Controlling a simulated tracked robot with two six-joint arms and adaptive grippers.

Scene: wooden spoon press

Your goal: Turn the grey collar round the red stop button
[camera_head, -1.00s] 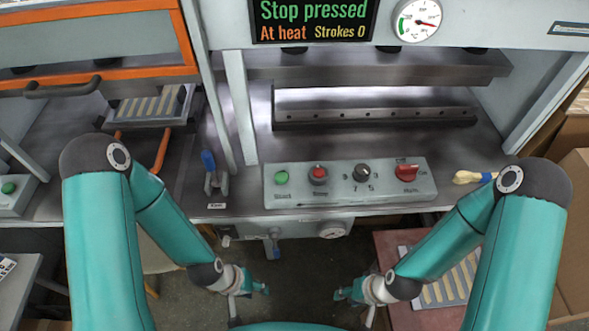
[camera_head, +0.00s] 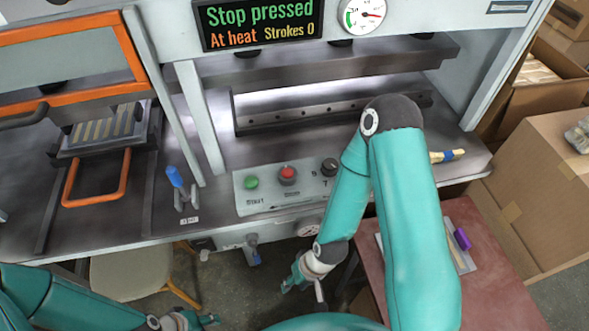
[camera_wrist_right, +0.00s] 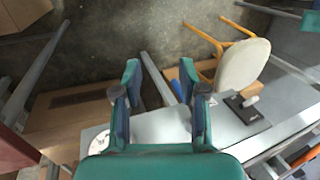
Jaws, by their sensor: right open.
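The red stop button (camera_head: 288,172) sits on the pale control panel (camera_head: 265,203) in the head view, between the green start button and a black dial. The grey collar (camera_head: 288,181) shows as a dark ring round its base. My right gripper (camera_head: 290,281) is below and in front of the panel's edge, apart from the button. In the right wrist view it is open and empty (camera_wrist_right: 164,88), over the floor. My left gripper (camera_head: 208,320) is low at the bottom edge, and its jaws are too small to read.
The green start button (camera_head: 251,183) and black dial (camera_head: 329,166) flank the stop button. My right arm covers the panel's right end. A blue-handled lever (camera_head: 176,180) stands left of the panel. The display (camera_head: 259,24) reads "Stop pressed", "At heat", "Strokes 0". A reddish table (camera_head: 490,260) stands right.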

